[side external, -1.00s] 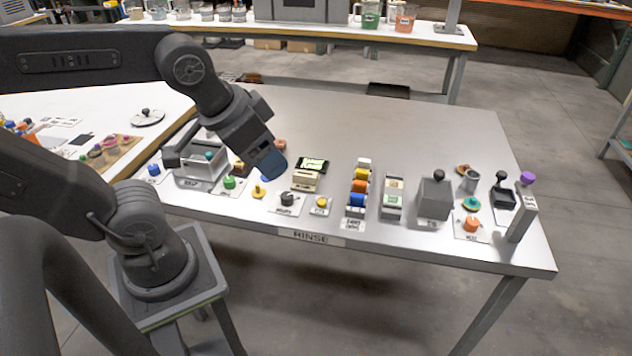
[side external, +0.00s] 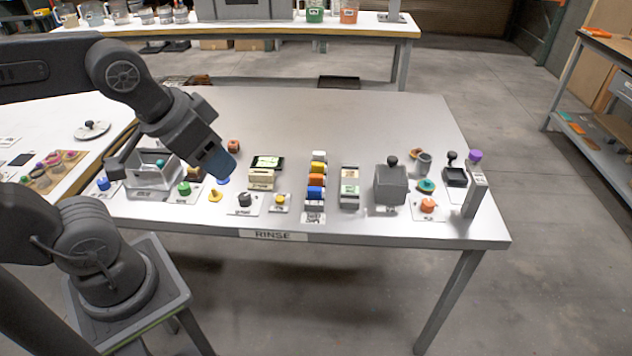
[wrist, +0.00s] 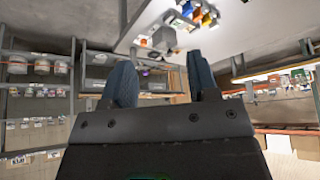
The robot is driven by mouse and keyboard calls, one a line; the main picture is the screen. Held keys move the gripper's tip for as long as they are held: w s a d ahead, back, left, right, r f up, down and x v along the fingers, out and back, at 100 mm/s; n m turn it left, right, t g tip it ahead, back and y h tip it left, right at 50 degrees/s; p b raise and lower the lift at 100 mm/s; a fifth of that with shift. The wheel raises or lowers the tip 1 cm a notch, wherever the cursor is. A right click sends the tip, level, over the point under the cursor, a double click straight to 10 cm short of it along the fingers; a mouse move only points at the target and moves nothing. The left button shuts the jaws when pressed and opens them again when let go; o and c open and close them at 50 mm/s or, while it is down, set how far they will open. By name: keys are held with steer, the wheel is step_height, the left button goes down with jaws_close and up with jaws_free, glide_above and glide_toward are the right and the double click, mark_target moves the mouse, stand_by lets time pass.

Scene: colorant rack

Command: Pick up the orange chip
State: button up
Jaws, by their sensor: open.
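The orange chip (side external: 316,180) appears in the side external view, lying in a column-shaped holder of coloured pieces, between a yellow one and a blue one. My gripper (side external: 222,168) is to the left of it, above the table and clearly apart from it. In the wrist view my gripper (wrist: 164,85) has its two dark blue fingers spread with nothing between them.
Right of the holder are a narrow rack (side external: 349,188), a grey box (side external: 390,186) and an orange knob (side external: 428,205). The table's back half (side external: 330,115) is clear.

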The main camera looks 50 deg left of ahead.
steer(key=shift+c, duration=0.3)
steer(key=n+g, duration=0.6)
steer(key=n, duration=2)
glide_above(316, 175)
steer(key=w, duration=0.1)
step_height(316, 175, down, 12)
steer(key=shift+n, duration=0.5)
step_height(316, 175, down, 9)
steer(key=shift+w+r, duration=0.1)
steer(key=shift+s+f, duration=0.2)
steer(key=shift+f, duration=0.75)
steer(key=shift+s+f, duration=0.2)
steer(key=shift+f, duration=0.8)
steer(key=shift+s+f, duration=0.2)
steer(key=shift+f, duration=0.75)
